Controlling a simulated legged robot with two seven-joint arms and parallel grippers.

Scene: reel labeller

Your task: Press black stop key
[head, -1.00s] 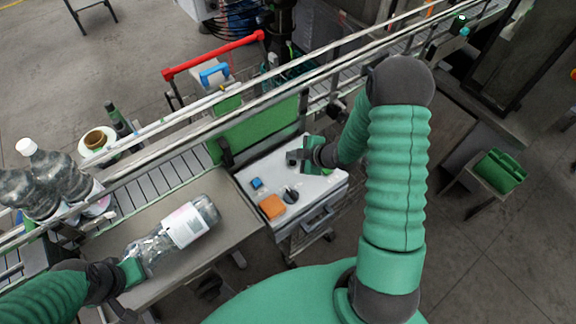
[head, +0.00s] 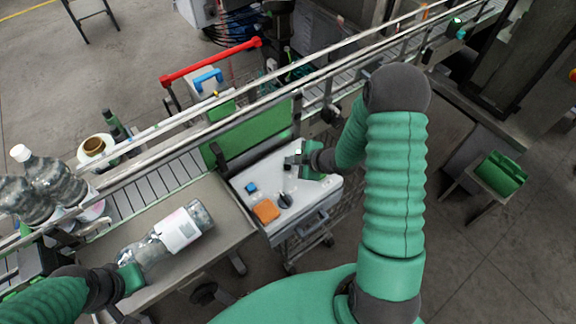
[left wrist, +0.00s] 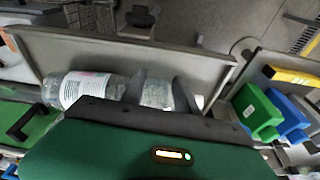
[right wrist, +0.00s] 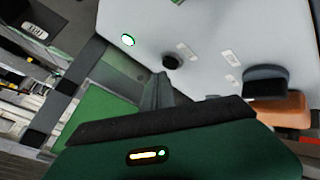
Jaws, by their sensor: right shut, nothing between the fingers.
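A small round black key (right wrist: 172,62) stands on the white panel (right wrist: 205,30) in the right wrist view. My right gripper (right wrist: 157,78) is shut and empty, its fingertips close to that key; I cannot tell whether they touch. In the head view the right gripper (head: 296,158) is at the far right part of the panel (head: 322,185) and hides that spot. My left gripper (left wrist: 158,82) is open, its fingers spread in front of a clear labelled bottle (left wrist: 98,88) lying on its side; the bottle also shows in the head view (head: 178,230).
The panel also carries a larger dark knob (right wrist: 265,80), an orange block (right wrist: 285,110) and a blue button (head: 251,188). A green board (head: 250,140) and conveyor rails stand behind it. Upright bottles (head: 45,175) are at the left.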

